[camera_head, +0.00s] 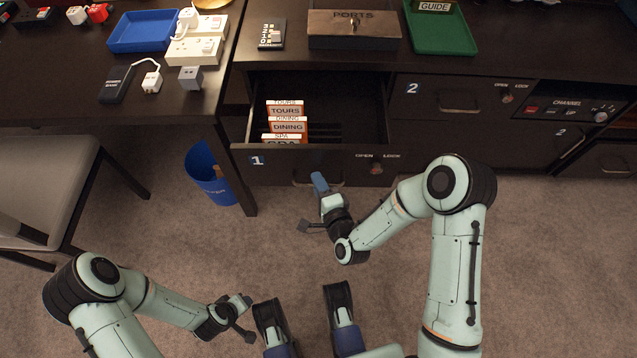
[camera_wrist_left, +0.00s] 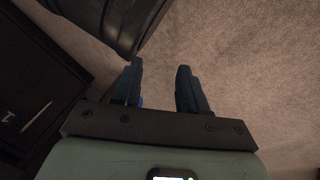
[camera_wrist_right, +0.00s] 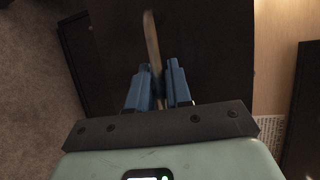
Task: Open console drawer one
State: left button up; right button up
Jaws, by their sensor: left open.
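Console drawer one (camera_head: 257,160), marked with a blue "1", stands pulled out of the dark console, and its inside shows. Orange-and-white card boxes labelled Tours, Dining and Spa (camera_head: 287,127) stand inside it. My right gripper (camera_head: 320,182) is at the drawer front, at its handle (camera_head: 302,184). In the right wrist view, the blue fingers (camera_wrist_right: 159,88) are close together with the bar-like handle (camera_wrist_right: 152,40) between them. The open/lock knob (camera_head: 376,169) is to the right of the handle. My left gripper (camera_head: 247,301) is low, open and empty over the carpet; its fingers show apart in the left wrist view (camera_wrist_left: 160,85).
Drawer two (camera_head: 430,98) is shut, beside a channel panel (camera_head: 567,105). A blue bin (camera_head: 205,170) stands at the desk leg, left of the open drawer. A grey chair (camera_head: 40,185) is at the left. The carpet before the drawer is clear apart from my arms.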

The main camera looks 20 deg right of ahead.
jog(key=shift+o, duration=1.1)
pick_arm(q)
jog(key=s+d+r+g+h+p, duration=0.1)
jog(key=s+d+r+g+p, duration=0.1)
jog(key=s+d+r+p, duration=0.3)
jog(key=s+r+p, duration=0.2)
jog(key=s+r, duration=0.1)
jog(key=shift+s+r+m+g+h, duration=0.25)
jog(key=shift+r+m+g+h, duration=0.05)
jog(key=shift+r+m, duration=0.1)
pick_arm(e)
jog(key=v, duration=1.3)
jog(key=shift+s, duration=0.2)
